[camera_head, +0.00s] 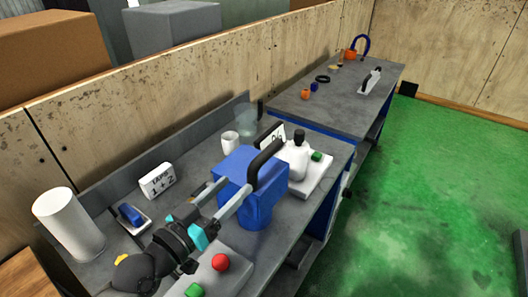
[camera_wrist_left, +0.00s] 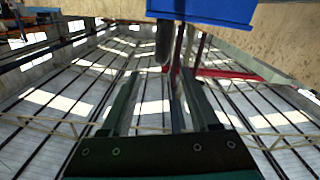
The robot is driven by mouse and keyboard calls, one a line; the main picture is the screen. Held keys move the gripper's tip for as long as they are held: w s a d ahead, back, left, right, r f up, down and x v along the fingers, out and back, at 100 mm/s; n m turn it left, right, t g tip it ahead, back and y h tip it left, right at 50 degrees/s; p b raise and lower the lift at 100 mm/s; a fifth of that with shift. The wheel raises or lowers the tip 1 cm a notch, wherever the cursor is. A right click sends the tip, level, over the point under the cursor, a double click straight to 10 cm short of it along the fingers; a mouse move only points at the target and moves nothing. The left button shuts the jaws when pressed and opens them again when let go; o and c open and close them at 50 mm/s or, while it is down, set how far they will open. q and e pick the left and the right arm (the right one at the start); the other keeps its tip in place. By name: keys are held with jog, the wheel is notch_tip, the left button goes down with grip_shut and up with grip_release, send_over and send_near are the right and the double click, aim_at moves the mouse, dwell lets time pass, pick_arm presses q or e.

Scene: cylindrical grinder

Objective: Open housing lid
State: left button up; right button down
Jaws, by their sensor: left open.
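The blue housing (camera_head: 233,177) stands on the grey workbench, with a thick black curved handle (camera_head: 266,163) on its upper right side. I cannot tell where its lid parts from the body. My left gripper (camera_head: 236,186) reaches in from the lower left, its fingers apart and empty, in front of the housing and short of the handle. In the left wrist view the open fingers (camera_wrist_left: 158,76) point up toward a dark bar, likely the handle (camera_wrist_left: 164,40), below a blue edge of the housing (camera_wrist_left: 210,9). My right gripper is not in view.
A control box with a red button (camera_head: 220,262) and green button (camera_head: 194,290) lies beneath my left arm. A white cylinder (camera_head: 70,225), a labelled block (camera_head: 157,181), a white cup (camera_head: 231,141) and a white bottle (camera_head: 298,158) stand around. Green floor (camera_head: 430,200) is clear.

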aim_at(264, 156)
pick_arm(q)
jog(key=x, duration=1)
jog(key=shift+w+d, duration=0.15)
jog(key=shift+w, duration=0.2)
jog(key=shift+w+d, duration=0.4)
jog(key=shift+w, duration=0.2)
jog(key=shift+w+d, duration=0.15)
jog(key=shift+w, duration=0.05)
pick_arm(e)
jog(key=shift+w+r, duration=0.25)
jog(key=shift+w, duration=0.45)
pick_arm(q)
jog(key=shift+f, duration=0.1)
grip_shut()
